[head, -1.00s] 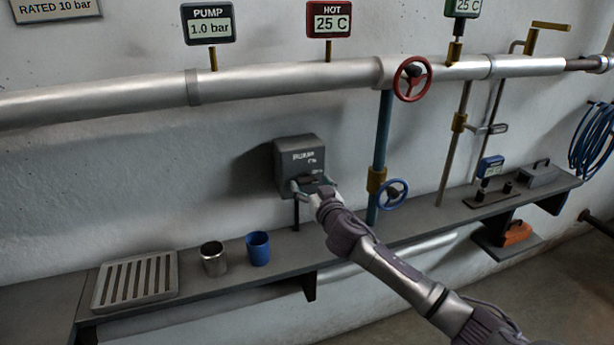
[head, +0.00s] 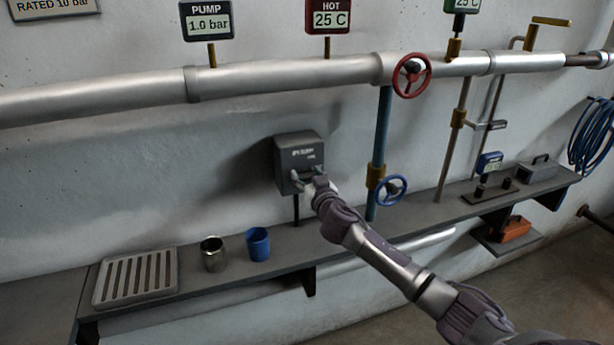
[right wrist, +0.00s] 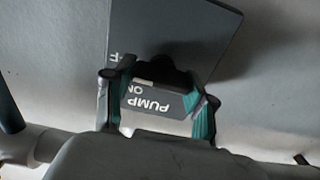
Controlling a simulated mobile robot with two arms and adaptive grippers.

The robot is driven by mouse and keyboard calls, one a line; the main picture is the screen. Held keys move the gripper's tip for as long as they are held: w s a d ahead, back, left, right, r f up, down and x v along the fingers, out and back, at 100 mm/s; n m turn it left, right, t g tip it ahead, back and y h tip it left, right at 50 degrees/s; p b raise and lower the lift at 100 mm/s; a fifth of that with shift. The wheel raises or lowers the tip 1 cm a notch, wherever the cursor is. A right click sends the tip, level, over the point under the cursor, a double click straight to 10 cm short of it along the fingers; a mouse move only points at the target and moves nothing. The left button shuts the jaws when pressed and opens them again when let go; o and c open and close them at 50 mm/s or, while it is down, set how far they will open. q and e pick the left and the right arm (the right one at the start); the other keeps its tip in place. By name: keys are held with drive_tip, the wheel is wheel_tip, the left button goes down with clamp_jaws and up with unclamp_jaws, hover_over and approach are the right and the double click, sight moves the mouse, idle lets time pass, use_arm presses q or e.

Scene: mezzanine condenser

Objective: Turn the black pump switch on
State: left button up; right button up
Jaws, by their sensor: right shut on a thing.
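The grey pump switch box (head: 300,152) is on the wall under the big pipe, with white lettering on its front. My right gripper (head: 308,176) is at the lower front of the box. In the right wrist view, its two green-padded fingers (right wrist: 163,100) stand on either side of the black pump switch (right wrist: 172,70) and are shut on it. The fingers hide much of the switch in the head view. The wrist view shows the words PUMP and ON upside down and part of OFF. My left gripper is not in view.
A shelf (head: 345,238) runs below the box, with a slatted tray (head: 137,277), a metal cup (head: 213,253) and a blue cup (head: 258,244). A blue pipe with a red handwheel (head: 412,75) and a blue handwheel (head: 391,190) stands just right of the box.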

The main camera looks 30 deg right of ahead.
drive_tip(key=shift+n, duration=0.5)
drive_tip(key=n, duration=0.5)
drive_tip(key=shift+a+n, duration=0.15)
drive_tip(key=shift+n, duration=0.15)
drive_tip(key=n+p, duration=0.1)
drive_tip(key=n, duration=0.4)
drive_tip(key=shift+a+f, duration=0.1)
drive_tip(key=shift+f, duration=0.05)
drive_tip(key=shift+n, duration=0.4)
drive_tip(key=o, duration=1.2)
drive_tip(key=shift+c, duration=0.2)
drive_tip(key=v, duration=1.2)
drive_tip(key=shift+f, duration=0.15)
